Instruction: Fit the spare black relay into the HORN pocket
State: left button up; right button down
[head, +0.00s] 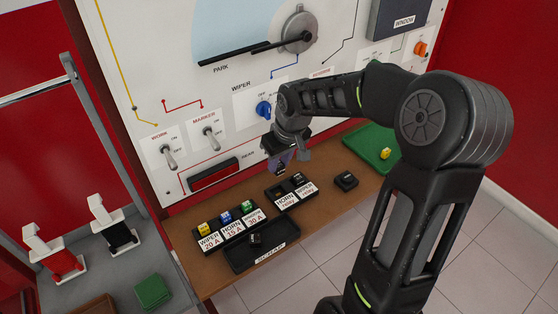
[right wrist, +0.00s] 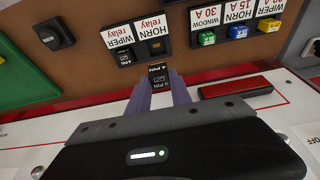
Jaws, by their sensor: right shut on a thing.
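My right gripper (head: 280,165) is shut on a black relay (right wrist: 160,77) marked "4 PIN". Whether the held relay touches the block I cannot tell. The WIPER pocket beside it holds a black relay (head: 298,178), which also shows in the right wrist view (right wrist: 124,57). The gripper fingers (right wrist: 160,97) hide part of the held relay. My left gripper is not in view.
A fuse block (head: 233,236) with yellow, blue and green fuses stands left of the relay block. A black scrap tray (head: 270,262) holds a dark piece. A small black piece (head: 345,181) and a green tray (head: 368,141) lie to the right. The switch panel (head: 140,100) rises behind.

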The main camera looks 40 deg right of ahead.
aim_at(279, 175)
notch_tip(279, 175, down, 5)
jog(key=b, duration=0.3)
jog(key=shift+f+b, duration=0.85)
jog(key=shift+b, duration=0.05)
jog(key=shift+f+b, duration=0.3)
jog(key=shift+b, duration=0.05)
dwell(0.9)
jog(key=shift+f, duration=0.35)
jog(key=shift+f+b, duration=0.55)
jog(key=shift+b, duration=0.2)
dwell(0.5)
jog(key=c, duration=1.1)
grip_release()
jog(key=shift+o, duration=0.2)
